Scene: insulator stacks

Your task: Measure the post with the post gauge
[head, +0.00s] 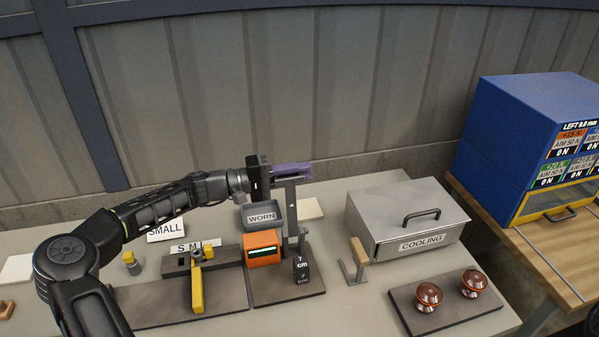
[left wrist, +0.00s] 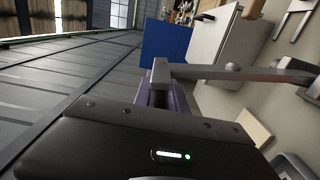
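The orange box with a dark display (head: 263,250) stands on a dark base plate (head: 262,296). Beside it a grey upright (head: 292,215) rises to a crossbar, with a black block marked "7 cm" (head: 301,268) at its foot. I take this set to be the post gauge; which piece is the post I cannot tell. My left gripper (head: 292,169), with purple fingers, is level with the top of the upright. In the left wrist view a grey bar (left wrist: 230,73) crosses close in front of a purple finger; whether it is gripped is unclear. My right gripper is not in view.
A grey tray marked "WORN" (head: 263,215) lies behind the orange box. A metal COOLING box (head: 405,222) and a plate with two red-brown insulators (head: 445,299) are at right. A blue cabinet (head: 530,125) stands far right.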

